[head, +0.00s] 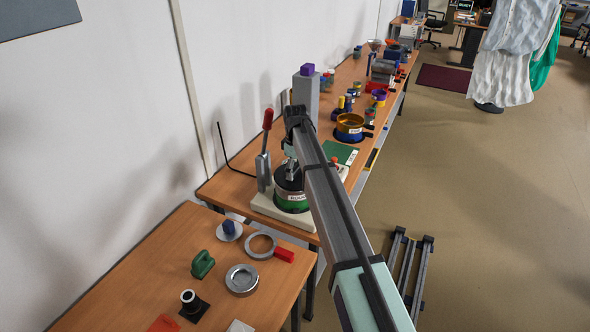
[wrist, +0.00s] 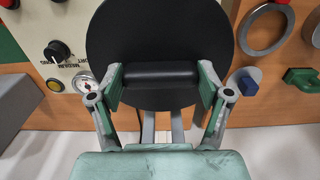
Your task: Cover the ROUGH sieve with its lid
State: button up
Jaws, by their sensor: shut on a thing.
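The ROUGH sieve (head: 292,202) is a round vessel with a green band and a white label. It stands on a pale base at the near end of the long bench. My gripper (wrist: 160,80) is shut on the bar handle of a black round lid (wrist: 165,28). In the head view the dark lid (head: 288,178) shows right over the top of the sieve, under my arm. I cannot tell whether it touches the rim. In the wrist view the lid hides whatever is beneath it.
A grey lever with a red grip (head: 267,120) stands close left of the sieve. A tall grey block (head: 306,95) is behind. A gauge (wrist: 86,84) and knob panel shows in the wrist view. The near table holds a ring (head: 261,246) and a green handle (head: 202,264).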

jog(key=shift+f, duration=0.5)
jog(key=o, duration=1.2)
jog(key=shift+c, duration=0.2)
jog(key=shift+r+p, duration=1.3)
jog(key=shift+r, duration=1.75)
jog(key=shift+f, duration=0.1)
